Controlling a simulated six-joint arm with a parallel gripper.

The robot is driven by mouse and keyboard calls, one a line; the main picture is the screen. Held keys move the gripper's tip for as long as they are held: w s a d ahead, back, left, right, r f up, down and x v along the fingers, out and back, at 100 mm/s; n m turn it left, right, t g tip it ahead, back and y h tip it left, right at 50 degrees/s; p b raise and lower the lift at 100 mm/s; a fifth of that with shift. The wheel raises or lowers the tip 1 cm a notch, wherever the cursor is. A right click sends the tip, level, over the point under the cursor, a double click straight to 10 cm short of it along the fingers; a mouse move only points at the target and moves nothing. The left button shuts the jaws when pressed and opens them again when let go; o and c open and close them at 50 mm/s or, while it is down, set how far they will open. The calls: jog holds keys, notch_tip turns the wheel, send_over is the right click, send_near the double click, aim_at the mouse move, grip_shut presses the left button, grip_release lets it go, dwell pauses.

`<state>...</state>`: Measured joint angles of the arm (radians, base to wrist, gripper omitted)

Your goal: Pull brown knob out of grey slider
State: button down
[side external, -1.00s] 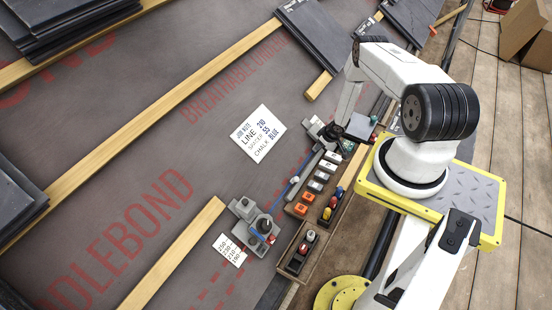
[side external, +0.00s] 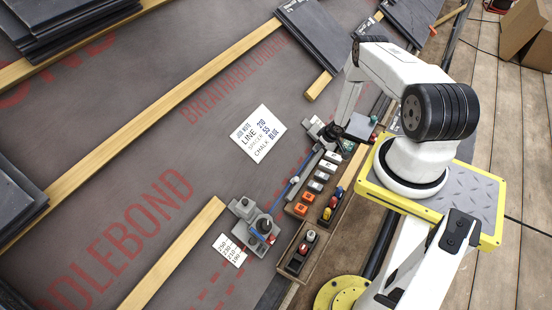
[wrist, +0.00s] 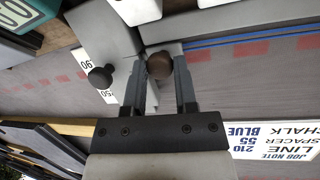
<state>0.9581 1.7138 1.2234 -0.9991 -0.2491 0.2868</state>
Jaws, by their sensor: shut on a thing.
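The brown knob (wrist: 159,65) is round and sits between the fingertips of my gripper (wrist: 160,76) in the wrist view. My gripper is shut on it. The grey slider (wrist: 103,28) is the grey body beside and behind the knob, with a black knob (wrist: 101,77) standing at its left. I cannot tell whether the brown knob's stem is still inside the grey part. In the side view my gripper (side external: 335,133) is at the far end of the grey rail, beside a small grey fixture (side external: 316,126), and hides the brown knob.
A job note card (side external: 258,134) lies left of the rail. A wooden tray (side external: 312,213) with several coloured blocks runs along the near side. A second grey fixture (side external: 252,225) stands at the rail's near end. The dark sheet left of the card is clear.

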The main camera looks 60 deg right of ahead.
jog(key=shift+a, duration=2.25)
jog(key=shift+c, duration=1.9)
grip_release()
jog(key=shift+s+r, duration=0.1)
jog(key=shift+r, duration=0.1)
jog(key=v, duration=0.7)
jog(key=shift+r, duration=0.15)
